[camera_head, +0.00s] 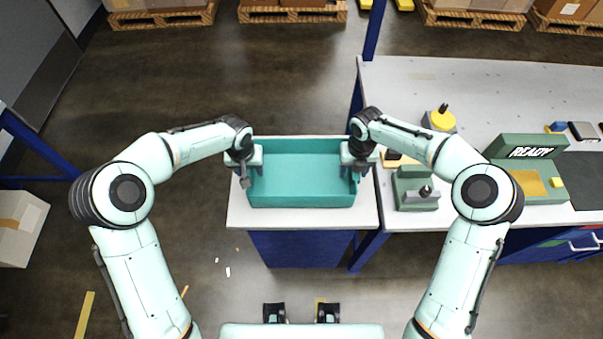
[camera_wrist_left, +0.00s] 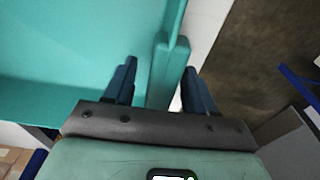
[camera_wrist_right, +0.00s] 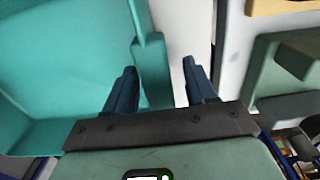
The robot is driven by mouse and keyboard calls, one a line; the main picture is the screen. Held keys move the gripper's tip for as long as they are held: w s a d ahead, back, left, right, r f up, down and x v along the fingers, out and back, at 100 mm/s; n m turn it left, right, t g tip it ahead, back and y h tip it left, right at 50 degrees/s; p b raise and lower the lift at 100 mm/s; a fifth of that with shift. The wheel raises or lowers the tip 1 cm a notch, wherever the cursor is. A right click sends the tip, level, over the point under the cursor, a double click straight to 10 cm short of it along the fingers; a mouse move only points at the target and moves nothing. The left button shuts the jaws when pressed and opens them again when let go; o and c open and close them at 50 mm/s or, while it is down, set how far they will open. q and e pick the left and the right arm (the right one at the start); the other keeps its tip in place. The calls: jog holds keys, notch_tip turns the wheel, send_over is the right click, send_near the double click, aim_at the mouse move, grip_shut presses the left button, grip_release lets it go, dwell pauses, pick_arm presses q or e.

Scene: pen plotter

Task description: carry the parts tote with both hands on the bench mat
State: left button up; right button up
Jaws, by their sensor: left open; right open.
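The teal parts tote (camera_head: 300,197) sits upright and empty on a white-topped blue cabinet (camera_head: 300,217). My left gripper (camera_head: 244,176) is at its left end, and my right gripper (camera_head: 357,172) at its right end. In the left wrist view, open fingers (camera_wrist_left: 162,85) stand on either side of the tote's end wall and handle (camera_wrist_left: 168,70). In the right wrist view, the other open fingers (camera_wrist_right: 160,88) likewise straddle the opposite end handle (camera_wrist_right: 152,65). I cannot tell whether any finger touches. The dark bench mat (camera_head: 588,176) lies at the right picture edge, partly cut off.
The long grey bench (camera_head: 480,90) adjoins the cabinet at right. Loaded pallets (camera_head: 165,15) stand at the back. The floor at left is mostly clear.

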pick_arm(q)
grip_shut()
pick_arm(e)
grip_shut()
pick_arm(q)
jog(key=shift+r, duration=0.2)
pick_arm(e)
jog(key=shift+r, duration=0.2)
